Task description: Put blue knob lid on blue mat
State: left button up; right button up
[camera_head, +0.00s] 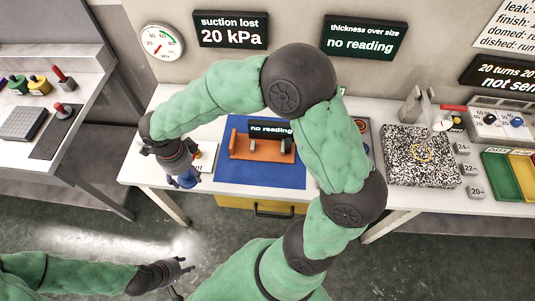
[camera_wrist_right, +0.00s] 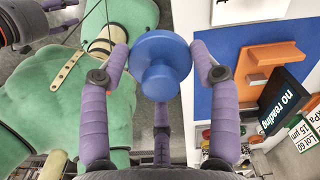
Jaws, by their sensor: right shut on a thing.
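The blue knob lid (camera_wrist_right: 162,62) is a round blue disc with a knob, held between the purple fingers of my right gripper (camera_wrist_right: 160,75). In the head view the lid (camera_head: 187,181) hangs below my right gripper (camera_head: 183,170), near the table's front edge and left of the blue mat. The blue mat (camera_head: 262,179) lies on the white table, and it also shows in the wrist view (camera_wrist_right: 226,50) to the right of the lid, apart from it. My left gripper (camera_head: 180,278) is low in the head view, empty, with its fingers apart.
An orange stand (camera_head: 240,146) with a "no reading" display (camera_head: 270,128) occupies the mat's middle; its front strip is bare. A white card (camera_head: 207,157) lies left of the mat. A speckled plate (camera_head: 408,160) is farther right. A yellow drawer (camera_head: 240,204) sits below the tabletop.

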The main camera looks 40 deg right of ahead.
jog(key=d+f+b, duration=0.2)
jog(key=d+f, duration=0.2)
jog(key=d, duration=0.5)
jog(key=b, duration=0.1)
send_over(230, 172)
jog(key=f, duration=0.5)
jog(key=shift+a+f, duration=0.15)
jog(key=shift+a, duration=0.15)
jog(key=shift+d+f, duration=0.2)
jog(key=shift+f, duration=0.05)
notch_tip(230, 172, down, 4)
jog(key=shift+w+d+r+b, duration=0.15)
jog(key=shift+r+b, duration=0.1)
jog(key=shift+b, duration=0.55)
jog(key=shift+r, duration=0.1)
